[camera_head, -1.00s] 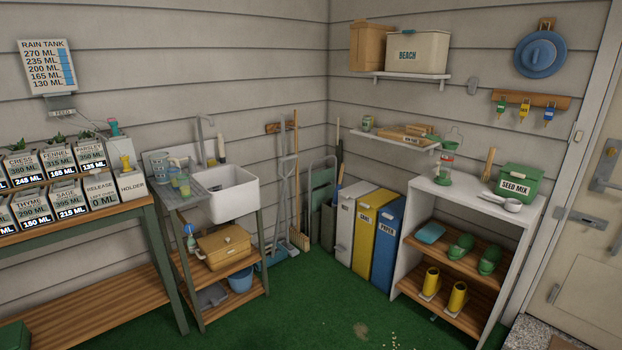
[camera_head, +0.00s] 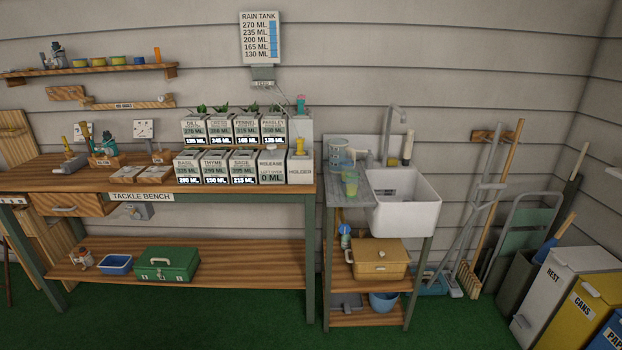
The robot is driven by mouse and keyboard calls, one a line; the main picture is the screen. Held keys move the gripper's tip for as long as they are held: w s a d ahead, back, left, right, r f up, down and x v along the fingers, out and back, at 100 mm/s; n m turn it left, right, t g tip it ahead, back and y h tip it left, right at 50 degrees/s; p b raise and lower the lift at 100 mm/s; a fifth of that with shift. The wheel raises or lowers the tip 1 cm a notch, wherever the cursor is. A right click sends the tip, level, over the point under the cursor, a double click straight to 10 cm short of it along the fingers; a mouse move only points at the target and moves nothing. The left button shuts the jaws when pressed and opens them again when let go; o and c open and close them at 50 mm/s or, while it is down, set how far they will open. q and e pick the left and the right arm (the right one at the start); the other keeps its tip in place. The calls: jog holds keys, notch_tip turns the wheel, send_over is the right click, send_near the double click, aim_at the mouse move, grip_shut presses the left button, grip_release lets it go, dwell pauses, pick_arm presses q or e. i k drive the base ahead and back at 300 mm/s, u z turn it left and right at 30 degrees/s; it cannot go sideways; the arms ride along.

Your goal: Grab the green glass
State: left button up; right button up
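A small green, slightly yellowish glass (camera_head: 350,184) stands on the grey drainboard (camera_head: 343,198) left of the white sink (camera_head: 408,215). A larger clear bluish jug or container (camera_head: 338,153) stands just behind it. Another small clear item beside them is too small to make out. Neither of my grippers shows in the head view.
The tackle bench (camera_head: 90,200) with several labelled planter boxes stands left of the sink stand. Brooms and bins (camera_head: 560,285) stand at right. The green floor in front is clear.

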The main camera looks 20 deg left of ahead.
aim_at(352, 178)
jog(key=u, duration=0.8)
jog(key=i, duration=0.9)
jog(key=u, duration=0.7)
